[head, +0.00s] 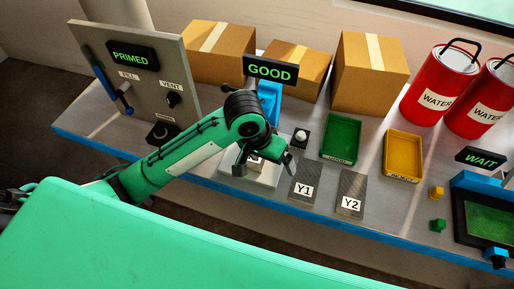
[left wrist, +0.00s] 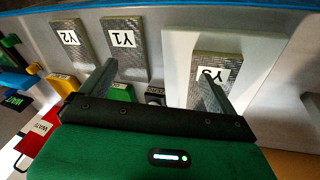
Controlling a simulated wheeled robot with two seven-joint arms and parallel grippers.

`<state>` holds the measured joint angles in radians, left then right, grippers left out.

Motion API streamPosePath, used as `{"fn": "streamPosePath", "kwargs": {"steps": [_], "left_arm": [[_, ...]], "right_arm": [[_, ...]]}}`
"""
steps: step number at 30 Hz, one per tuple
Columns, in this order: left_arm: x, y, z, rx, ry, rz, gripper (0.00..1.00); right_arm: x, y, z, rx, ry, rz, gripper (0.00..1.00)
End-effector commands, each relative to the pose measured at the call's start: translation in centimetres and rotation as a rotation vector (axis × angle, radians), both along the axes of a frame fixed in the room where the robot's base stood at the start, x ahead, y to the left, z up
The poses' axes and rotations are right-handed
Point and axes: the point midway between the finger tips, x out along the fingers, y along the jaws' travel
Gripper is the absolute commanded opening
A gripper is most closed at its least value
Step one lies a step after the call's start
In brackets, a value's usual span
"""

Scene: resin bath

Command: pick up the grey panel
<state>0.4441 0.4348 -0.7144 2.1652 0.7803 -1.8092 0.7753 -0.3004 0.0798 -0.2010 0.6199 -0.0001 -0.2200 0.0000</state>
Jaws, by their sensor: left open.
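Three grey woven-looking panels show. Panel Y1 (head: 304,187) and panel Y2 (head: 350,193) lie side by side near the bench's front edge. A third panel, with a label that looks like Y3, lies on a white plate (head: 267,176); it is mostly hidden by my left gripper in the head view but clear in the left wrist view (left wrist: 229,66). My left gripper (head: 264,165) is open and empty above the white plate. In the left wrist view (left wrist: 160,72) one finger overlaps the third panel and the other points toward Y1. My right gripper is not in view.
A green tray (head: 341,118) and a yellow tray (head: 418,155) stand behind Y1 and Y2. A blue stand with a GOOD sign (head: 270,71) rises behind the gripper. An upright control board (head: 153,42) stands left; cardboard boxes (head: 370,85) and red WATER cans (head: 440,85) stand behind.

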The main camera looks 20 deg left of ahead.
Motion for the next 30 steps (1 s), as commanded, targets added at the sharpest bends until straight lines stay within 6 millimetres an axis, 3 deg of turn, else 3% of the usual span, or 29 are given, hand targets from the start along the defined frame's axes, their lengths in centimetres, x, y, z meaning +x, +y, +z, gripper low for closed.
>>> {"fn": "streamPosePath", "kwargs": {"steps": [9, 18, 23, 30], "left_arm": [[3.8, 3.1, 4.3, 0.173, 0.095, 0.113, 0.94], [5.5, 5.6, 6.9, 0.271, 0.148, 0.223, 0.94], [5.5, 5.8, 5.8, 0.278, 0.156, 0.233, 0.94], [5.4, 5.8, 1.1, 0.278, 0.157, 0.231, 0.94]], "right_arm": [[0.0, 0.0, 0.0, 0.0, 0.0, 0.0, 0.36], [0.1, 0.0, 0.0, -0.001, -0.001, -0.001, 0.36], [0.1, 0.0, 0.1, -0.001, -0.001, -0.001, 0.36], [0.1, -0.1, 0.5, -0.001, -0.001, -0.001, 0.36]]}}
